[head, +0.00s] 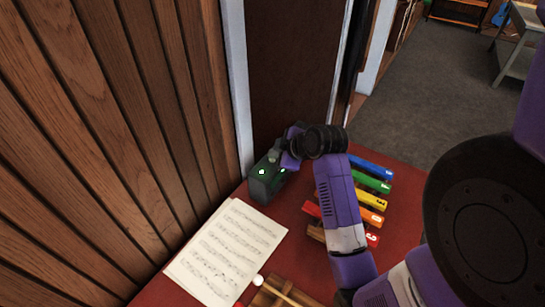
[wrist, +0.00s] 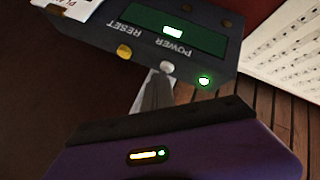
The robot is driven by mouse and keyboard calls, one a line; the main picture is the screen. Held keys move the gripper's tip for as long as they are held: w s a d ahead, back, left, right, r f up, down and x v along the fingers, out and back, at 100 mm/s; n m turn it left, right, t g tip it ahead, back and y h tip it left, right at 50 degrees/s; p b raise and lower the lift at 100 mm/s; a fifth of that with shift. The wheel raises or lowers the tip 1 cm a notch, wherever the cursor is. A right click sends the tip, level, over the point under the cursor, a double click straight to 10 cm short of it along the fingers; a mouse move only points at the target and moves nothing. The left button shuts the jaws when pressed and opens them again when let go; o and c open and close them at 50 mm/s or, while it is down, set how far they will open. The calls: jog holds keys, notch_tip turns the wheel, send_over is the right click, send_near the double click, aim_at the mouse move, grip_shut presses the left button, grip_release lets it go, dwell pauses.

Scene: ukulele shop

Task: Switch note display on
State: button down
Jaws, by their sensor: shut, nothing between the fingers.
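The note display (head: 259,190) is a small dark green box on the red table beside the wall, with a lit spot on its face. In the wrist view the note display (wrist: 225,55) looks upside down. Its green screen shows a bright patch, and a green light (wrist: 204,80) glows on it. A pale button (wrist: 166,67) sits by the word POWER and a yellow button (wrist: 124,51) by RESET. My gripper (wrist: 157,92) is shut and empty, its tips close to the POWER button; I cannot tell whether they touch it. In the head view my wrist partly hides the box.
Sheet music (head: 228,250) lies in front of the box. A mallet with a white head (head: 258,281) lies near the front. A plank wall (head: 120,120) bounds the left.

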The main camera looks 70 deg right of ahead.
aim_at(275, 161)
jog(key=shift+r+p, duration=0.35)
notch_tip(275, 161, up, 6)
jog(key=p, duration=0.5)
dwell(0.8)
